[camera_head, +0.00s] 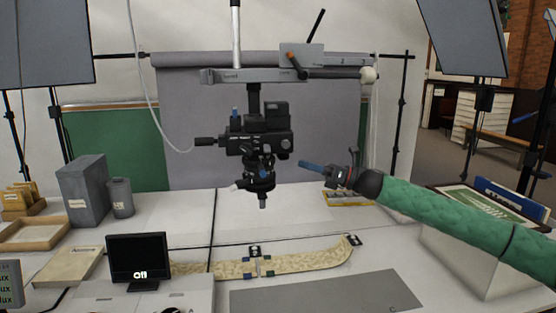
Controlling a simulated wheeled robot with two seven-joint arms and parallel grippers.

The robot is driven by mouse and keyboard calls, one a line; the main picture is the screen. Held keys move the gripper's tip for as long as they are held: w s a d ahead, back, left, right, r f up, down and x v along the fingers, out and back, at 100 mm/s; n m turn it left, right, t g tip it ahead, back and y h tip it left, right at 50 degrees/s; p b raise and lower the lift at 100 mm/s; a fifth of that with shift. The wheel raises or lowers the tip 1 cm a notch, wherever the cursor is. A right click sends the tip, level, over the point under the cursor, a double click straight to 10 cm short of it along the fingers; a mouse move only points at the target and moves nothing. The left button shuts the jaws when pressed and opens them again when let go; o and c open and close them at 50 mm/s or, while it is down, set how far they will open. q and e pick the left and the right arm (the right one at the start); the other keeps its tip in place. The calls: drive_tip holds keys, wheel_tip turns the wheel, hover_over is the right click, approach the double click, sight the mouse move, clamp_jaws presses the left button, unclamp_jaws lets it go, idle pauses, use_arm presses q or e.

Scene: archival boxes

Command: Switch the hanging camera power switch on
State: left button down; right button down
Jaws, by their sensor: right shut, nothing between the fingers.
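The hanging camera (260,140) is a black body with a lens unit pointing down, hung from a horizontal rail arm above the white table. Its power switch is too small to make out for sure. My right gripper (304,163) has blue fingers and is shut and empty. It comes in from the right on a green-sleeved arm. Its tips point left toward the camera's lower right side, and a small gap shows between them in the picture. My left gripper is not in view.
A black monitor (137,261) with short white text stands at the front left. A curved tan strip (300,262) and a grey mat (325,293) lie on the table (180,215). A thin cable hangs left of the camera.

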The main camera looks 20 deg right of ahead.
sight(267, 149)
drive_tip(key=s+a+n+g+y, duration=0.2)
drive_tip(key=s+n+g, duration=0.6)
drive_tip(key=n, duration=0.5)
drive_tip(key=shift+s+a+n+g+y, duration=0.2)
drive_tip(key=shift+n+g+y, duration=0.2)
drive_tip(key=shift+g+y, duration=0.25)
drive_tip(key=shift+r, duration=0.15)
